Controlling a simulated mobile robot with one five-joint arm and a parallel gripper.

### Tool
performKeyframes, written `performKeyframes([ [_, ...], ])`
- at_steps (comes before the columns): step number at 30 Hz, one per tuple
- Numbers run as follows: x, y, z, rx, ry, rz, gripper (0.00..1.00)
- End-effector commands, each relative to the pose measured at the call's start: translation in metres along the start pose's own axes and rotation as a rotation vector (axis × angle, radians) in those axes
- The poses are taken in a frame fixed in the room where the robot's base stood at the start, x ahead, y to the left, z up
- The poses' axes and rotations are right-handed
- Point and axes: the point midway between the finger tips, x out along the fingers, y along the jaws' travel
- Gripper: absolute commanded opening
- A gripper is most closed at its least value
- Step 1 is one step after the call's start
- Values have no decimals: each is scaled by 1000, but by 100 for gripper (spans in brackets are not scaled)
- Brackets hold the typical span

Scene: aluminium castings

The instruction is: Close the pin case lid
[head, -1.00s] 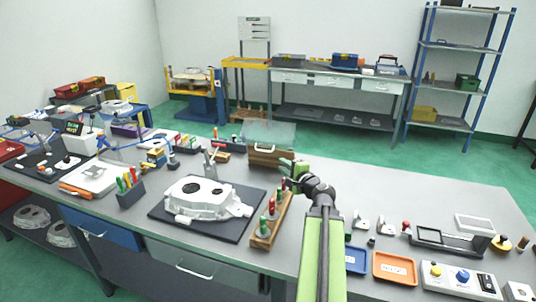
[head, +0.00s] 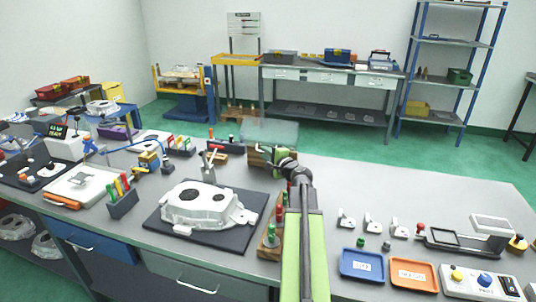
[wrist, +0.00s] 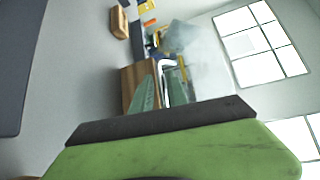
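The pin case is a wooden box (head: 256,158) at the far edge of the bench in the head view. Its clear lid (head: 270,132) stands raised at the back, open. My gripper (head: 281,154) is at the right part of the case and hides some of its front. In the wrist view the wooden case (wrist: 138,80) lies just beyond my two green fingers (wrist: 161,92), with the hazy clear lid (wrist: 205,62) to the right. The fingers look apart with nothing held between them. Whether they touch the case cannot be told.
A casting (head: 207,203) lies on a dark mat left of my arm. A wooden rack of colored-handled tools (head: 271,240) is close beside my arm. A blue tray (head: 362,264) and an orange tray (head: 412,273) sit at the right. Bench space right of the case is clear.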

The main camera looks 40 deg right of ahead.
Motion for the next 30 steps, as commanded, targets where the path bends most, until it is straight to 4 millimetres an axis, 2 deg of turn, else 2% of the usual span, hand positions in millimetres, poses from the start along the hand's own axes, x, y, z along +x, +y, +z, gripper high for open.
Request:
performKeyframes([
  [1,-1,0,-3,0,3,0,15],
  [5,-3,-1,-8,1,9,-1,0],
  [30,-8,-1,-20,0,29,-3,0],
])
